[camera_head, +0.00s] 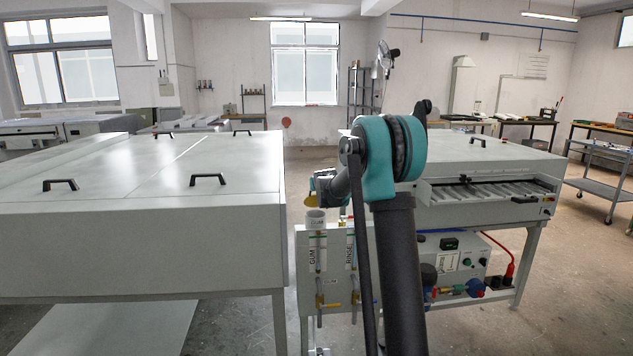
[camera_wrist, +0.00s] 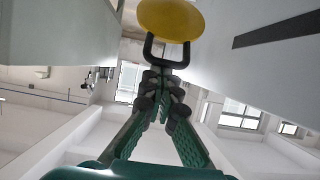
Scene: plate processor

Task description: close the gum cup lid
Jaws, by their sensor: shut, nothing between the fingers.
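The gum cup (camera_head: 316,219) is a pale upright tube at the top of the panel, above the GUM label. Its yellow lid (camera_head: 310,201) shows as a small patch just above the cup and looks raised. In the wrist view the lid (camera_wrist: 171,18) is a yellow disc at the top edge, with a black loop (camera_wrist: 167,53) below it. My gripper (camera_wrist: 166,78) is shut and empty, its tips close to the loop; I cannot tell whether they touch. In the head view my gripper (camera_head: 322,187) is small and partly hidden by my wrist, close to the lid.
A large grey machine (camera_head: 140,240) with black handles stands close on the left. Another machine (camera_head: 490,170) stands on the right. The RINSE tube (camera_head: 350,250) is right of the gum tube on the white panel. Hoses and a control box (camera_head: 460,262) lie low right.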

